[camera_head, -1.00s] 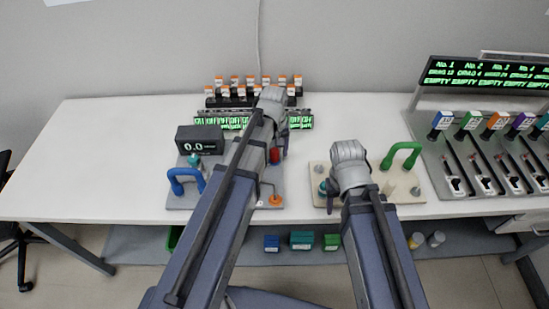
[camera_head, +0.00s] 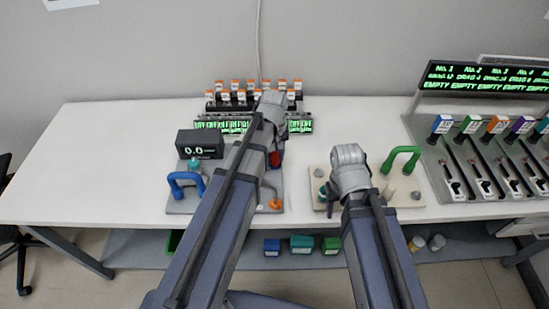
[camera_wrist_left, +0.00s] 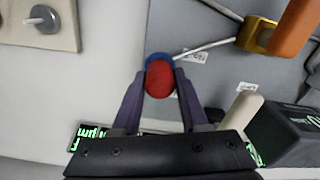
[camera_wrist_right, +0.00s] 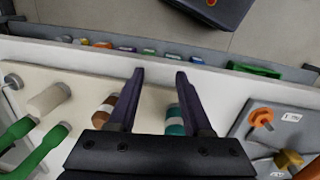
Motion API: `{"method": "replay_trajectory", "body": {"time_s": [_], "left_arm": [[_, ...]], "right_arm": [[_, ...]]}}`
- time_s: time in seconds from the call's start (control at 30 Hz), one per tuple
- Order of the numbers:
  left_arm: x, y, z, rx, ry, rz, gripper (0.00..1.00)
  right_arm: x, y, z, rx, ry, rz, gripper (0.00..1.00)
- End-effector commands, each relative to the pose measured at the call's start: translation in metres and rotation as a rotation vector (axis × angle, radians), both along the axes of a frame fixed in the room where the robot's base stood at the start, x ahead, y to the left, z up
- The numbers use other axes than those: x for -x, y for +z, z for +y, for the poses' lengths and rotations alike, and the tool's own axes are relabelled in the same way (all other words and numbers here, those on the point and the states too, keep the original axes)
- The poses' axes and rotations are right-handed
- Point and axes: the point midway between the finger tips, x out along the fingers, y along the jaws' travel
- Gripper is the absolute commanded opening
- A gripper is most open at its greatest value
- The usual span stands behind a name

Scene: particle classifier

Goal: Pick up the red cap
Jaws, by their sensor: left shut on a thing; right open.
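The red cap (camera_wrist_left: 159,82) sits between the fingertips of my left gripper (camera_wrist_left: 160,76) in the left wrist view, and the gripper is shut on it. A blue part (camera_wrist_left: 156,58) shows at the cap's far edge. I cannot tell if the cap is lifted clear. In the head view the red cap (camera_head: 275,159) shows beside my left arm, over the right part of the grey board (camera_head: 182,207). My right gripper (camera_wrist_right: 159,75) is open and empty above the beige board, with a brown-banded bottle (camera_wrist_right: 106,106) and a teal-banded one (camera_wrist_right: 175,120) below.
A display box (camera_head: 200,144) and a blue handle (camera_head: 185,182) stand on the left of the grey board. A green handle (camera_head: 402,158) stands on the beige board (camera_head: 412,198). Orange-topped bottles (camera_head: 236,97) line the back. A lit slot rack (camera_head: 480,140) stands at right.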

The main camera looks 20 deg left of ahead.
Motion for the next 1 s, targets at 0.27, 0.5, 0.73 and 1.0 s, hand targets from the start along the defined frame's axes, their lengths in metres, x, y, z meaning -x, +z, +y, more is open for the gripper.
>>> {"method": "replay_trajectory", "body": {"time_s": [0.27, 0.5, 0.73, 1.0], "left_arm": [[0.000, 0.005, 0.000, 0.000, 0.000, 0.000, 0.00], [0.000, 0.027, 0.000, 0.000, 0.000, 0.000, 0.00], [0.000, 0.063, 0.000, 0.000, 0.000, 0.000, 0.00], [0.000, 0.097, 0.000, 0.001, 0.000, 0.001, 0.00]], "right_arm": [[0.000, 0.005, 0.000, 0.000, 0.000, 0.000, 0.50], [0.000, 0.027, 0.000, 0.000, 0.000, 0.000, 0.50], [0.000, 0.063, 0.000, 0.000, 0.000, 0.000, 0.50], [0.000, 0.097, 0.000, 0.000, 0.000, 0.000, 0.50]]}}
